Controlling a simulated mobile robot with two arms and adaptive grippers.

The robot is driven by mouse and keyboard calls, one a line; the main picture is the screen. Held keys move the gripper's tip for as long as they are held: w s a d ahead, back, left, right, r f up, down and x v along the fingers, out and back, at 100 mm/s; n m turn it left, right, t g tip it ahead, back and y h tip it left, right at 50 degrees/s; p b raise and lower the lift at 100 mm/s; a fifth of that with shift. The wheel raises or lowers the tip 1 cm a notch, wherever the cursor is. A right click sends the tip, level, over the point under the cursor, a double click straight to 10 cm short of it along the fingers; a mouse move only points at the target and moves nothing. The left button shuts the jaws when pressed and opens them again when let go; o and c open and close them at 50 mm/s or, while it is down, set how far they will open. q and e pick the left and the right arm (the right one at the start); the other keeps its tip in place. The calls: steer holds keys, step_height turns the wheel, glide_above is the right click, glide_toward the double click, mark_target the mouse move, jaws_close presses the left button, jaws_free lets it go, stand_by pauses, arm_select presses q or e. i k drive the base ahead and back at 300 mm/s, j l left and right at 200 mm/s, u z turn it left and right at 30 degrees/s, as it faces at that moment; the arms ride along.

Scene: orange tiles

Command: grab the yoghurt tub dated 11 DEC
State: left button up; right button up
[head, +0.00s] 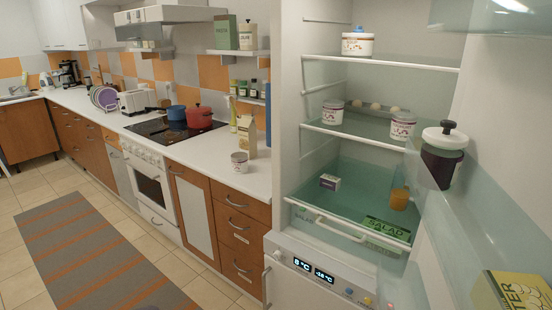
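Similar white tubs with dark reddish markings stand in two places. One tub (240,163) is upright on the white counter left of the open fridge. Two more stand on the fridge's middle glass shelf, a left tub (333,113) and a right tub (402,126). A wider white tub (357,44) with an orange and blue label is on the top shelf. The date on each tub is too small to read, so I cannot tell which is dated 11 DEC. Neither of my grippers is in view.
The fridge door stands open at the right, with a dark jar with a white lid (442,158) and a yellow butter pack (512,290). Eggs (375,107) sit behind the middle-shelf tubs. A green salad pack (387,230) lies low. The counter (205,155) has bare room left of its tub.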

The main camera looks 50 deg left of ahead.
mark_target(239, 160)
steer(key=j+z, duration=0.15)
steer(key=j, duration=3.5)
steer(key=i, duration=0.05)
